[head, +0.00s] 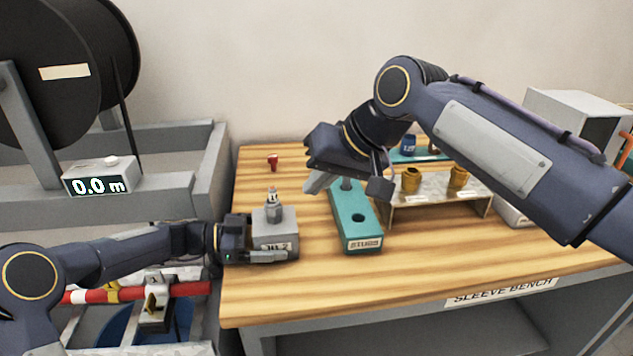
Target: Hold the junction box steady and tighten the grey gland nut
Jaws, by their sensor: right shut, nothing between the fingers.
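The grey junction box (277,224) stands upright on the wooden bench, left of the teal block. The grey gland nut (273,211) sits on top of it, with a lighter tip above. My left gripper (268,251) reaches in from the left, low at the box. One finger lies along the box's front face and partly covers its label; the other finger is hidden behind the box. My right gripper (347,184) is shut and empty, above the back of the teal block, to the right of and apart from the gland nut.
A small red item (272,162) lies at the back. Bare wood lies along the bench front. A length counter (97,178) reads 0.0 m.

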